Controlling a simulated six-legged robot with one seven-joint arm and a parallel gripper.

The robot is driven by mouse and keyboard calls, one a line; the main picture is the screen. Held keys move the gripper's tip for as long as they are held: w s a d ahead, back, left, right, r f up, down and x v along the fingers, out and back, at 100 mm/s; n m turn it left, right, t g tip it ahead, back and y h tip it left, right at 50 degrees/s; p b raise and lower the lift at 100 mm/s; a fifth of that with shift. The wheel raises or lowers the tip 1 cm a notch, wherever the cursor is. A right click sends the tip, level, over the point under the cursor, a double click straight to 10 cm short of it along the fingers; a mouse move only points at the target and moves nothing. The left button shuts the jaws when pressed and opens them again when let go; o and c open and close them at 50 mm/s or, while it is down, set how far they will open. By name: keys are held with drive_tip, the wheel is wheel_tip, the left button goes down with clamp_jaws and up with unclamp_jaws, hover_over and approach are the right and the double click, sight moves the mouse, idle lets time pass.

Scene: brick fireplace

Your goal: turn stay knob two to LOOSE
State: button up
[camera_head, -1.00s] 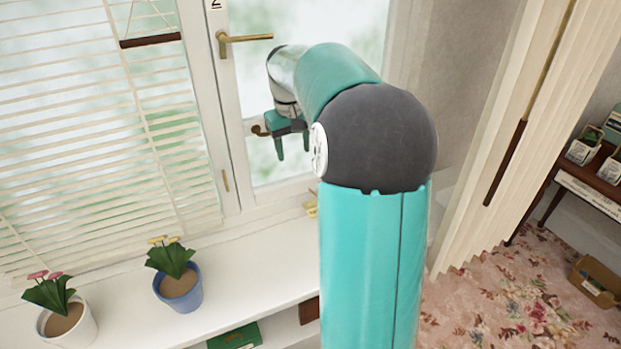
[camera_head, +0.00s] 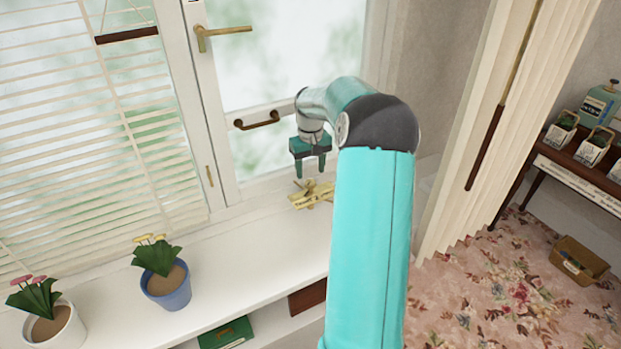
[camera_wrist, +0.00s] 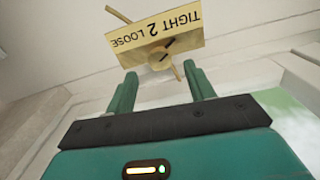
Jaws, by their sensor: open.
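The stay knob two (camera_wrist: 159,54) is a small round brass knob on a yellow plate (camera_wrist: 130,45) reading "TIGHT 2 LOOSE", upside down in the wrist view. A dark mark on the knob slants up toward the TIGHT side. In the head view the brass stay fitting (camera_head: 312,194) lies at the window's sill, its details too small to read. My gripper (camera_head: 312,174) is open and empty just above the fitting. In the wrist view my gripper (camera_wrist: 160,76) has its two fingers apart, with the knob ahead between their tips. I see no contact.
A brass window handle (camera_head: 225,33) and a dark pull handle (camera_head: 257,121) are on the window frame. A blue flowerpot (camera_head: 168,288) and a white one (camera_head: 55,330) stand left on the sill (camera_head: 235,262). A pleated curtain (camera_head: 465,150) hangs at right.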

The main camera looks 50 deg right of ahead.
sight(311, 182)
wheel_tip(311, 182, down, 4)
drive_tip(key=shift+f, duration=0.1)
drive_tip(key=c, duration=1)
